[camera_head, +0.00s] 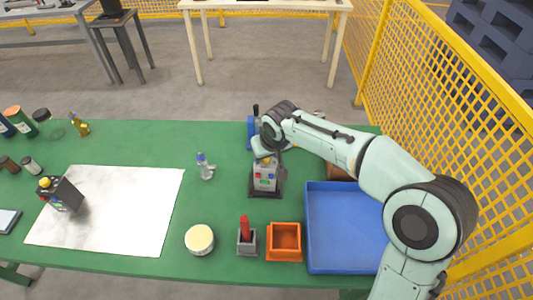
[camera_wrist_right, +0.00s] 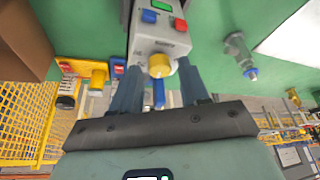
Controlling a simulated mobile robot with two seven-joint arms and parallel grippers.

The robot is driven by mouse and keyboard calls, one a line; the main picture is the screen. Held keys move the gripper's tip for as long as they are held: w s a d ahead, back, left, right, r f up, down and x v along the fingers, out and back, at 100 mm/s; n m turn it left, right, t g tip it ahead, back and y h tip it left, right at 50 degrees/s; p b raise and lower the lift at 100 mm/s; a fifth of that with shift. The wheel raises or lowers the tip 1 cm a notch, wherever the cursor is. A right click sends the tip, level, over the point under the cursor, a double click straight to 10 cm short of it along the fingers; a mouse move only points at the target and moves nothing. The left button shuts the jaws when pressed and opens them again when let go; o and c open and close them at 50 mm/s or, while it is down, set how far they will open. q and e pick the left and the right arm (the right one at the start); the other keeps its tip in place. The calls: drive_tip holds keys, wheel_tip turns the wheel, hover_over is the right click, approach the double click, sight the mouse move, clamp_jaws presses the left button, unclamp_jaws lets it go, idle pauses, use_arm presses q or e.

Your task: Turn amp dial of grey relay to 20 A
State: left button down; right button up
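The grey relay (camera_head: 265,178) stands on a dark base on the green table, with red and blue buttons on its face. In the right wrist view the relay (camera_wrist_right: 160,32) shows a green display, a blue and a red button, and a yellow dial (camera_wrist_right: 160,65). My right gripper (camera_head: 268,150) is at the top of the relay in the head view. In the wrist view its two fingers (camera_wrist_right: 157,72) are apart, one either side of the yellow dial, with visible gaps. Contact and the dial's setting cannot be made out. My left gripper is not in view.
A blue tray (camera_head: 309,240), an orange bin (camera_head: 285,256) and a red-handled switch (camera_head: 245,236) stand front right. A small bottle (camera_head: 205,167) is left of the relay. A dark device (camera_head: 62,194) stands on a white sheet (camera_head: 125,215). Yellow mesh fencing (camera_head: 460,90) borders the right.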

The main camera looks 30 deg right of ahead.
idle(0.3)
use_arm(q)
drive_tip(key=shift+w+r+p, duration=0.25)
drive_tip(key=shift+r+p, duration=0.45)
drive_tip(key=shift+p, duration=0.05)
use_arm(e)
drive_tip(key=v, duration=1.3)
drive_tip(key=shift+a+r, duration=0.1)
drive_tip(key=shift+r, duration=0.05)
